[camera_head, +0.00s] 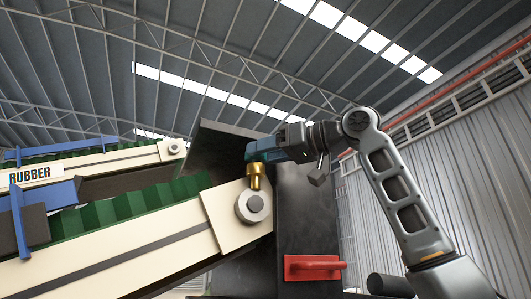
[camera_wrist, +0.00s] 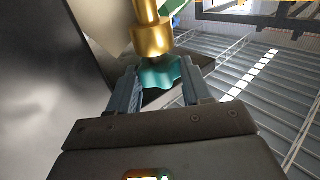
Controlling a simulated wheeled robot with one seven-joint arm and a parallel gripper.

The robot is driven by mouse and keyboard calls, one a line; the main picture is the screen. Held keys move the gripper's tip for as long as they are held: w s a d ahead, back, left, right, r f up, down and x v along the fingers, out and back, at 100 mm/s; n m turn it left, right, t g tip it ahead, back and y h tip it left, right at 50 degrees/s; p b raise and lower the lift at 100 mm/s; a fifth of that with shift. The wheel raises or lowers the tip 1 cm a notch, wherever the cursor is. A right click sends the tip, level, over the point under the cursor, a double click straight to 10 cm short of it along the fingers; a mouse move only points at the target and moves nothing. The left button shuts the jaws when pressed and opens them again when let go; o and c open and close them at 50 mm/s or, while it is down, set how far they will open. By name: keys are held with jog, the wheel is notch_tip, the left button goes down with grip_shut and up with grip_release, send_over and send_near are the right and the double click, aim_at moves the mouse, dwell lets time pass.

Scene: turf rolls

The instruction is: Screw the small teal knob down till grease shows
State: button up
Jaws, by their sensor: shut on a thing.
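The small teal knob (camera_wrist: 160,76) sits between the two fingers of my gripper (camera_wrist: 158,84) in the wrist view. A brass cup (camera_wrist: 151,38) adjoins the knob. In the head view the brass cup (camera_head: 255,176) stands upright on the end plate of the cream conveyor, above a round grey hub. My gripper (camera_head: 252,151) reaches in from the right at the top of the cup and is shut on the knob; its fingers largely hide the knob there. No grease is visible in either view.
The cream conveyor frame (camera_head: 150,250) with its green ribbed belt (camera_head: 130,205) runs to the left. A dark panel (camera_head: 300,220) with a red handle (camera_head: 314,267) stands just right of the cup. A second conveyor with a RUBBER sign (camera_head: 36,174) lies behind.

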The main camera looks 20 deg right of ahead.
jog(key=shift+f, duration=0.1)
jog(key=shift+w+a+m+g+h+b, duration=0.1)
jog(key=shift+a+m+g+h+b, duration=0.3)
jog(key=shift+m+h, duration=2.95)
jog(key=shift+a+m+g+h+b, duration=0.2)
jog(key=shift+a+m+h+b, duration=0.4)
jog(key=shift+m+h, duration=2.8)
jog(key=shift+w+a+m+g+h+b, duration=0.1)
jog(key=shift+a+m+g+h+b, duration=0.95)
jog(key=shift+h, duration=4.1)
jog(key=shift+d+m+t+p, duration=0.45)
jog(key=shift+m+p, duration=0.25)
jog(key=shift+p, duration=0.05)
jog(key=o, duration=0.8)
